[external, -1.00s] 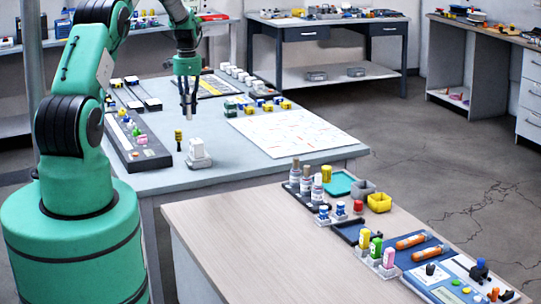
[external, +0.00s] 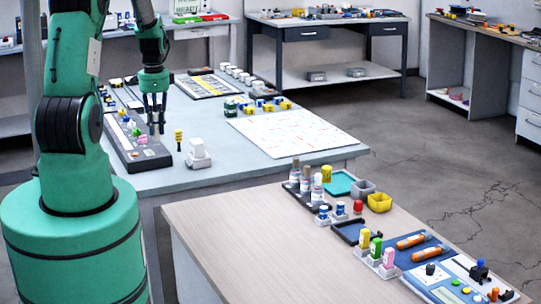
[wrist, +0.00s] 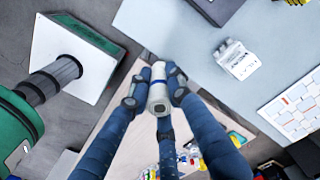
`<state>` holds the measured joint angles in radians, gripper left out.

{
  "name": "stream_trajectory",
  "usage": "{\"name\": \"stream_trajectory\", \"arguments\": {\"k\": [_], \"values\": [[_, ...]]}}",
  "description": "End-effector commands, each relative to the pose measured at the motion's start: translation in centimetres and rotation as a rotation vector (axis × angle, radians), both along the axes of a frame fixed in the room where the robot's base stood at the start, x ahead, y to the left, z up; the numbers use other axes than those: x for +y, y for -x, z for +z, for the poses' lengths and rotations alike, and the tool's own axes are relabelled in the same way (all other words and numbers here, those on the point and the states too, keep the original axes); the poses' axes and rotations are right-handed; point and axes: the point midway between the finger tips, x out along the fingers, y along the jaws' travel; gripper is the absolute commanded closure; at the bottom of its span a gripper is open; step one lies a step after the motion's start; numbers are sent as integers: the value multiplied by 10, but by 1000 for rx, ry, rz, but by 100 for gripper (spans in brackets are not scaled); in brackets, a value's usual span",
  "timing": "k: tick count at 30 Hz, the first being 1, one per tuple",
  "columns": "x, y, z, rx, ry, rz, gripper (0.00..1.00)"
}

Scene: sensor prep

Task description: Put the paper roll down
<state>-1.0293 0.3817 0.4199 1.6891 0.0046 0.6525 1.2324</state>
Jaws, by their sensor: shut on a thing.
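The paper roll (wrist: 158,95) is a narrow white cylinder with a blue band in the wrist view. My gripper (wrist: 155,90) is shut on it, with fingers on both sides of the roll. In the external view my gripper (external: 155,109) points down over the left part of the blue-grey table (external: 235,174). The pale end of the roll (external: 154,129) shows just below the fingertips there. It appears to be above the table, close to the dark rack; the exact gap cannot be told.
A dark rack with coloured pieces (external: 128,146) lies at the table's left edge. A yellow-and-black piece (external: 178,139) and a white block on a base (external: 199,156) stand to its right. A printed sheet (external: 290,132) lies farther right. The wooden table (external: 235,225) is mostly clear at left.

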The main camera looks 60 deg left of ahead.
Motion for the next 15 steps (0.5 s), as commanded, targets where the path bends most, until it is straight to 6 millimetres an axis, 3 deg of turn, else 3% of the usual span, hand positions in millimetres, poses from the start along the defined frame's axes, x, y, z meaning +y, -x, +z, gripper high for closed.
{"name": "stream_trajectory", "arguments": {"k": [6,15], "values": [[-30,27,-2,1,2,-8,100],[-53,47,-4,0,1,-16,100]]}}
